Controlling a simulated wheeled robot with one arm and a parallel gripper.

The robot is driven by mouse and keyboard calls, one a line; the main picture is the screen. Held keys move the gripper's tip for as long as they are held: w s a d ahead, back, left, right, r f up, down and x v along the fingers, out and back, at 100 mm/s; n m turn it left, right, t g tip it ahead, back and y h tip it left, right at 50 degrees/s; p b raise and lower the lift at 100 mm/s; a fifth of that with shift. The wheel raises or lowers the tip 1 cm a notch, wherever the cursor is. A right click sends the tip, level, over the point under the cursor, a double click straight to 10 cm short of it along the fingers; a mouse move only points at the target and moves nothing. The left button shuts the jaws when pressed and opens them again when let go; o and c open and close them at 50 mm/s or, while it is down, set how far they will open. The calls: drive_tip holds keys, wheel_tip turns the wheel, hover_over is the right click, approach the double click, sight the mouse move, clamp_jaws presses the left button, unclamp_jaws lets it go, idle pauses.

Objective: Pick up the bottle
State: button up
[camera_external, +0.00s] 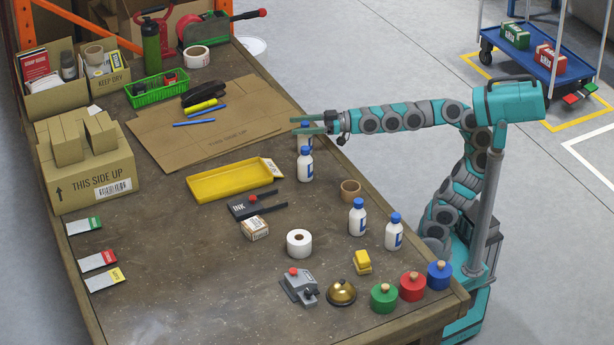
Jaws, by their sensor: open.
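White bottles with blue caps and blue labels stand upright on the brown table. One bottle (306,168) is near the table's right edge, just below my gripper in the picture. Two more, a bottle (357,221) and another bottle (394,236), stand nearer the front right. My gripper (308,125) is open, reaching in from the right over the table edge. A white and blue shape, apparently another bottle (304,141), shows at the fingers, partly hidden by them and by the bottle in front. I cannot tell whether the fingers touch it.
A flat cardboard sheet (230,140) lies left of my gripper. Round red, green and blue items (412,290) line the front right corner.

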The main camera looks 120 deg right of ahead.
drive_tip(key=shift+w+d, duration=0.25)
drive_tip(key=shift+w, duration=0.4)
clamp_jaws()
idle(0.9)
